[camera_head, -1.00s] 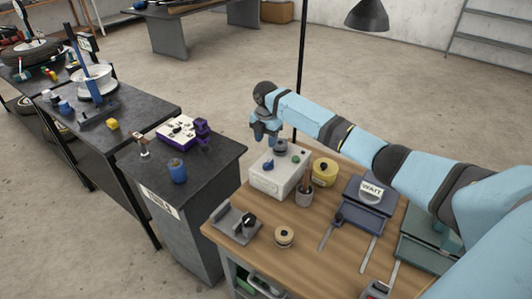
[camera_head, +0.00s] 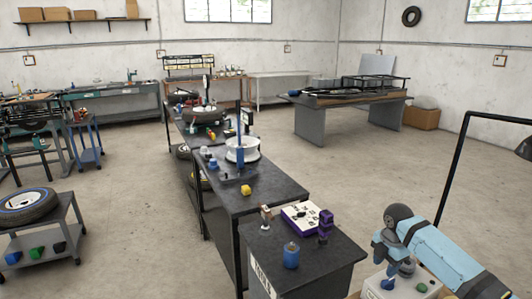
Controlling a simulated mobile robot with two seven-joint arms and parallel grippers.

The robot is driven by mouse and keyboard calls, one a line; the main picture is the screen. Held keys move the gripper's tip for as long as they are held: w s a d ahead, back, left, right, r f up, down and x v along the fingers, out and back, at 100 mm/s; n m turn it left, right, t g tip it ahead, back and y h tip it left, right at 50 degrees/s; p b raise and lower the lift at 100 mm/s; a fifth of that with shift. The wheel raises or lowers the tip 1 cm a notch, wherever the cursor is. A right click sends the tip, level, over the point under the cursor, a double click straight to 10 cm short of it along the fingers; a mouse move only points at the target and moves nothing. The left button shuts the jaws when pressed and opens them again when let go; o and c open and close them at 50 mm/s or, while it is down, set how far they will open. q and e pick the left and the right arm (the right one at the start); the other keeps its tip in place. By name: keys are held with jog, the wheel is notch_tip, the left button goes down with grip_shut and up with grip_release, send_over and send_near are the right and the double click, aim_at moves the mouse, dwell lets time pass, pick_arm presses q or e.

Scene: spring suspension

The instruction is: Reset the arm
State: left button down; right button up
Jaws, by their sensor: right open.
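My right arm (camera_head: 447,258) is light blue with dark joints and comes in from the lower right corner. Its gripper (camera_head: 383,262) points down at the lower right, over or just beside a white box (camera_head: 405,291) with knobs on top. The gripper is open, and I see nothing held in it. The box is cut off by the bottom edge. My left gripper is not in view.
A dark bench (camera_head: 333,261) left of the gripper carries a blue canister (camera_head: 291,256), a white-and-purple box (camera_head: 299,217) and a purple part (camera_head: 325,225). A black lamp post (camera_head: 453,172) rises behind the arm.

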jog(key=s+a+f+m+t+y, duration=0.1)
jog(key=s+a+f+m, duration=0.2)
jog(key=s+a+f, duration=0.35)
jog(key=s+a+f+m, duration=0.3)
jog(key=s+a, duration=0.5)
jog(key=s, duration=0.4)
jog(key=s+d+r+m+t, duration=0.1)
jog(key=s+r+m, duration=0.2)
jog(key=s+m, duration=0.6)
jog(key=s+d+r+m+t, duration=0.1)
jog(key=s+r+m, duration=0.35)
jog(key=s, duration=0.95)
jog(key=w+a+f+t+y+p, duration=0.1)
jog(key=w+a+f+t, duration=0.2)
jog(key=f, duration=0.3)
jog(key=w+a+f+t+y+p, duration=0.1)
jog(key=w+a+f+t, duration=0.2)
jog(key=f, duration=0.3)
jog(key=shift+w+a+t, duration=0.15)
jog(key=shift+w+t, duration=0.05)
jog(key=shift+t, duration=0.7)
